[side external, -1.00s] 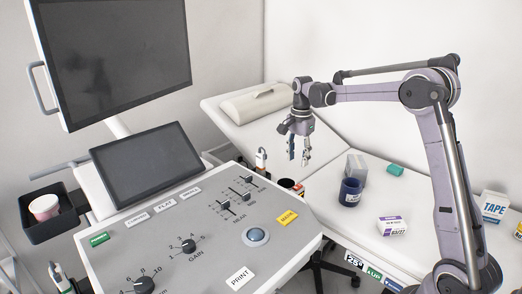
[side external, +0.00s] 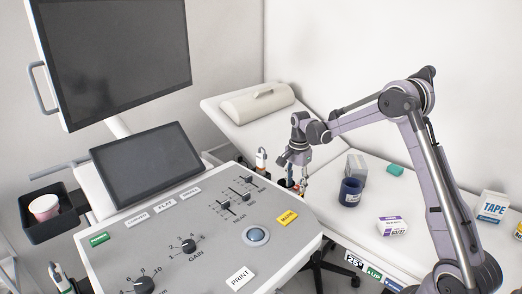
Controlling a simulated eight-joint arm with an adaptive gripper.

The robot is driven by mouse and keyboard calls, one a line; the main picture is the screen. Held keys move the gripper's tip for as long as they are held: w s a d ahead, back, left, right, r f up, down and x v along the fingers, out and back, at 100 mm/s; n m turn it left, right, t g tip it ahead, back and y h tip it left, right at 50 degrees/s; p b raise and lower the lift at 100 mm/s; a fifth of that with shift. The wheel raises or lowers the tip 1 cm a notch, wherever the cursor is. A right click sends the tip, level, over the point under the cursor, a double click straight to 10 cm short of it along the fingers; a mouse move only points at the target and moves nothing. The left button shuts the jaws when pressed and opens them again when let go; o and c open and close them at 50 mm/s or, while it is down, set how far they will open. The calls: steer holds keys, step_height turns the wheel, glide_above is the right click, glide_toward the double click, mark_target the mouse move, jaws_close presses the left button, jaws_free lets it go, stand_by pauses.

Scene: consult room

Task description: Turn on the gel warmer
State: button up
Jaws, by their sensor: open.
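My gripper (side external: 297,180) points down at the far right edge of the grey ultrasound console (side external: 140,245). Its fingers are apart with nothing seen between them. They are at or just above a small dark and reddish holder at the console's side, which they largely cover. I cannot tell whether they touch it.
The console carries sliders (side external: 243,197), a GAIN knob (side external: 190,245), a trackball (side external: 256,235) and a yellow key (side external: 287,219). On the white couch to the right are a dark blue jar (side external: 351,192), a small box (side external: 392,226) and a TAPE box (side external: 492,206).

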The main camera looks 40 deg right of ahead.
jaws_close()
steer(key=shift+d, duration=0.1)
steer(key=shift+d+y, duration=0.25)
steer(key=shift+y, duration=0.95)
jaws_free()
steer(key=shift+r, duration=0.1)
